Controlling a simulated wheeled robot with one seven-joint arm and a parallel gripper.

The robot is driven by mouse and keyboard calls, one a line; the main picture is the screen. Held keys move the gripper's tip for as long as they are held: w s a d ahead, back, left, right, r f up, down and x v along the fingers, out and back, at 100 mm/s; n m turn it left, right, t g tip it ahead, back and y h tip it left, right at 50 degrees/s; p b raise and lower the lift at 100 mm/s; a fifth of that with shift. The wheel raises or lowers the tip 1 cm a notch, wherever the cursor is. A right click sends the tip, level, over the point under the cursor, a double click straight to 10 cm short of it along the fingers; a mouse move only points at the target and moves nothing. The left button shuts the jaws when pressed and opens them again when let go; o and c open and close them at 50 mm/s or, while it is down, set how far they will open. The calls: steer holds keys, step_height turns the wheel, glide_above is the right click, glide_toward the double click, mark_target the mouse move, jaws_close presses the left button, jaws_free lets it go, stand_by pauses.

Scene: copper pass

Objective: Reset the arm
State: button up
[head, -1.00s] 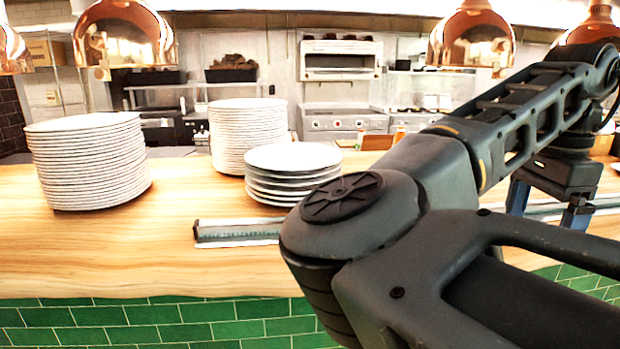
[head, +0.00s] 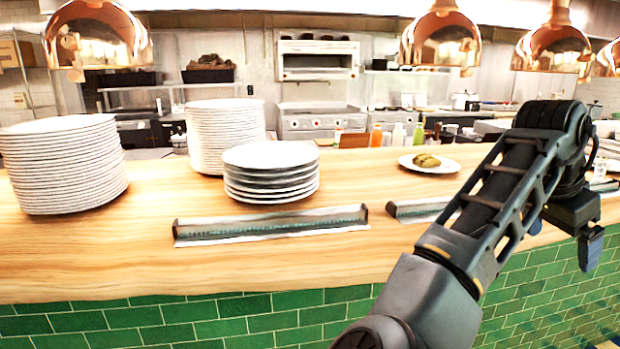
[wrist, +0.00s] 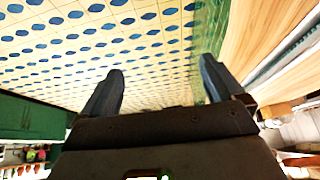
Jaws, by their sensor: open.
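My gripper (wrist: 157,88) is open and empty in the wrist view, its two blue-grey fingers spread apart above a patterned floor. In the head view my gripper (head: 588,245) hangs at the right, in front of the counter's tiled face. My arm reaches from the bottom middle up to the right and hides part of the counter.
The wooden counter (head: 330,258) holds tall plate stacks (head: 62,165) and (head: 224,135), a shorter stack (head: 270,172), metal ticket rails (head: 270,224) and a plate with food (head: 430,163). Copper lamps (head: 440,38) hang above. Patterned floor (wrist: 150,45) lies open beside the green tiles.

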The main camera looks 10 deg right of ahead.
steer(key=s+d+f+n+t+h, duration=0.3)
steer(key=d+n+t+h, duration=0.1)
steer(key=d+n+h, duration=0.35)
steer(key=s+a+f+n+t+y, duration=0.45)
steer(key=s+a+f+n, duration=0.2)
steer(key=a, duration=0.35)
steer(key=s+a+f+n+t+y, duration=0.4)
steer(key=s+a+f+n+t, duration=0.25)
steer(key=a+f, duration=0.2)
steer(key=s+a+r+m+y, duration=0.1)
steer(key=s+a+y, duration=0.1)
steer(key=s+a, duration=0.5)
steer(key=s+a+r+m+y, duration=0.1)
steer(key=s+a+r+y, duration=0.1)
steer(key=s+a, duration=0.6)
steer(key=s, duration=0.5)
steer(key=shift+s+a+r+g+y, duration=0.15)
steer(key=shift+s+a+g+y, duration=0.15)
steer(key=shift+s+y, duration=0.1)
